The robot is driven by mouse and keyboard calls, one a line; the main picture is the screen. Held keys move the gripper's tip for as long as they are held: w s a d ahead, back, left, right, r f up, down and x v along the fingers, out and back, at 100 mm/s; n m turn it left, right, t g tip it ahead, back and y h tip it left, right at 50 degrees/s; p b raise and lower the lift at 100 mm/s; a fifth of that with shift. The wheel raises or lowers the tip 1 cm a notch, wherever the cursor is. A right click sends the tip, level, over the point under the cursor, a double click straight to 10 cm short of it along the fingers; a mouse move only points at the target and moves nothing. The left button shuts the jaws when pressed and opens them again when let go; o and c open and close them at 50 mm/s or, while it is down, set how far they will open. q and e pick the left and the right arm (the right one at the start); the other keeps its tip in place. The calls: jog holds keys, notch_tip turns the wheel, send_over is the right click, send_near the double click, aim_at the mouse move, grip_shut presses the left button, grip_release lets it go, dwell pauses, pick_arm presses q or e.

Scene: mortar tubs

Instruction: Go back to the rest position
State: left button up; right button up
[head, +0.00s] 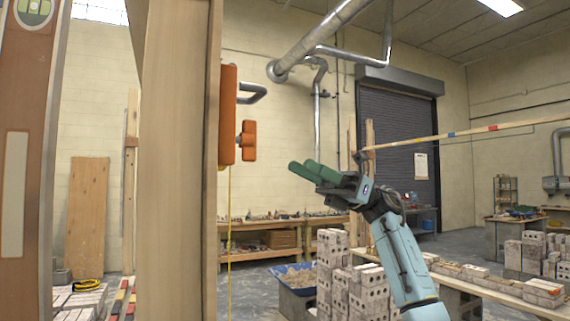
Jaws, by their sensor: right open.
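My right gripper (303,168) shows in the middle of the head view, at the end of a pale blue arm that comes up from the lower right. Its green fingers point left and a little up. It is open, and I see nothing between the fingers. It appears in free air to the right of an orange tool (228,115) on the edge of a wooden post, apart from it in the picture. My left gripper is not in view.
The tall wooden post (178,160) and a spirit level (20,170) fill the near left. Grey brick stacks (372,292) stand lower right, by a blue tub (294,277). A workbench (262,253) runs along the back wall. A striped rod (470,131) crosses at right.

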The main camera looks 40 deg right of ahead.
jog(key=shift+v, duration=0.8)
